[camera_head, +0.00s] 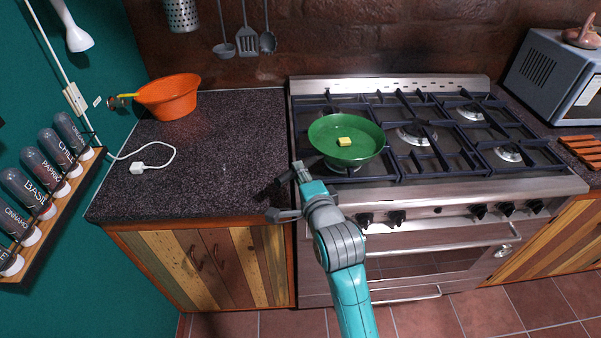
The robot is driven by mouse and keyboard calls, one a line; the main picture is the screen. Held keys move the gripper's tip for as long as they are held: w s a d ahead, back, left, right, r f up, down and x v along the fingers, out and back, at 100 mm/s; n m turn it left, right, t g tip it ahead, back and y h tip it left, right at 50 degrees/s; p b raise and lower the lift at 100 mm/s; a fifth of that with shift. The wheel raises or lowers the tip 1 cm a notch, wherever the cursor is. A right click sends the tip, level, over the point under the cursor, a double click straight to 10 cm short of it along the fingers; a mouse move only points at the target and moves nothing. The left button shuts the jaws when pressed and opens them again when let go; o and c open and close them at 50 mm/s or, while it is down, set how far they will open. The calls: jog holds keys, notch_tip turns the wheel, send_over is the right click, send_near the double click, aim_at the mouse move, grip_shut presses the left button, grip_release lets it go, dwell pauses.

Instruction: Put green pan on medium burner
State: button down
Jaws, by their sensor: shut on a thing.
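The green pan (360,152) is over the left side of the gas stove (440,190), level or nearly so, with a small yellow block (344,141) in it. My gripper (288,193) is left of the pan at the stove's left edge, shut on the dark pan handle (270,192), which is partly hidden. The pan covers most of the front left burner (343,171); I cannot tell if it touches the grate. The centre burner (415,136), back right burner (470,114) and front right burner (508,154) are bare. Which is the medium one is unclear.
An orange bowl (168,100) with a yellow-handled item and a white cable (150,165) lie on the left counter (215,135). Utensils (246,42) hang behind it. A microwave (555,75) stands at the right. The stove's centre and right are clear.

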dwell(0.4)
jog(key=c, duration=0.9)
grip_release()
jog(key=shift+f, duration=0.2)
jog(key=v, duration=1.2)
jog(key=s+d+f+n+h, duration=0.1)
jog(key=s+d+f+n, duration=0.25)
jog(key=s+f, duration=0.35)
jog(key=s+d+f+n+h, duration=0.1)
jog(key=s+d+f+n, duration=0.25)
jog(key=s+f, duration=0.4)
jog(key=s+d+n, duration=0.2)
jog(key=s+n, duration=0.1)
jog(key=s, duration=0.8)
jog(key=s+d+r+n+h, duration=0.1)
jog(key=s+d+n, duration=0.2)
jog(key=s, duration=0.9)
jog(key=shift+s+n+g+h, duration=0.3)
jog(key=shift+s+n+g, duration=0.1)
jog(key=shift+n, duration=0.4)
